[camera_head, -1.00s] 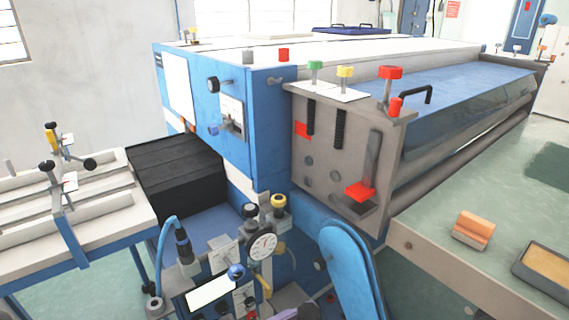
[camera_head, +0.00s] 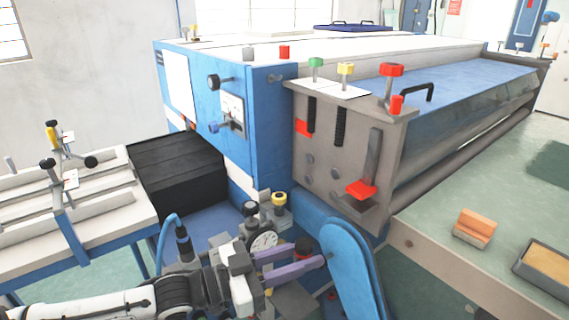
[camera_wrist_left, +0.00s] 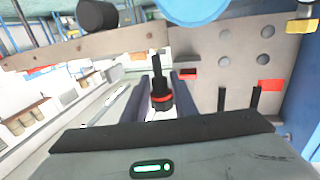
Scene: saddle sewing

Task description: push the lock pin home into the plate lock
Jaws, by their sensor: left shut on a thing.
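My left gripper (camera_head: 310,256) reaches in from the lower left in the head view, its purple fingers in front of the blue machine's lower panel. It is shut on a small black and red piece, which looks like the lock pin (camera_head: 303,246). In the left wrist view the lock pin (camera_wrist_left: 160,96) stands between the two fingers (camera_wrist_left: 161,88), black with a red ring and a thin dark stem. I cannot tell which part is the plate lock, or whether the pin touches it. My right gripper is not in view.
A blue rounded arm cover (camera_head: 345,265) stands just right of the fingers. A dial gauge (camera_head: 263,243) and knobs (camera_head: 279,199) sit close behind the gripper. The grey side plate (camera_head: 335,150) with a red latch (camera_head: 361,189) is above right. A green table (camera_head: 440,230) lies at right.

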